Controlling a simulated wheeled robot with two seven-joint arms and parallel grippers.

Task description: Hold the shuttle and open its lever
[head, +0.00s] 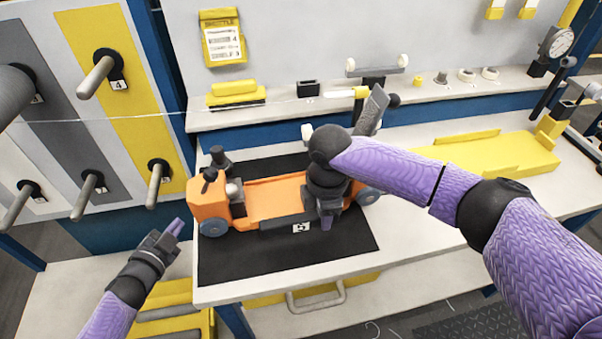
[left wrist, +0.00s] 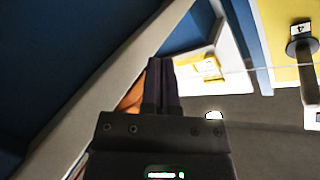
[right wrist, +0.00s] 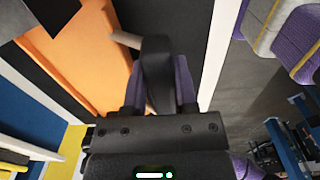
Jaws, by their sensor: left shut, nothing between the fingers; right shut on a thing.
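The orange shuttle (head: 265,199) stands on its wheels on a black mat (head: 230,268) on the white bench. Dark knobs and a light grey rounded part sit on its left end; I cannot tell which part is the lever. My right gripper (head: 328,217) is at the shuttle's right part, shut on a dark part there; its arm hides much of that end. The right wrist view shows the orange body (right wrist: 80,55) and a dark piece at the fingers (right wrist: 160,85). My left gripper (head: 172,232) is shut and empty, left of the shuttle, apart from it.
A peg panel (head: 130,60) with several protruding pegs stands at the left. A thin light thread runs across behind the shuttle. A shelf at the back holds small parts and a yellow block (head: 235,93). A yellow tray (head: 490,157) lies at the right. A drawer handle (head: 316,298) projects below the bench.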

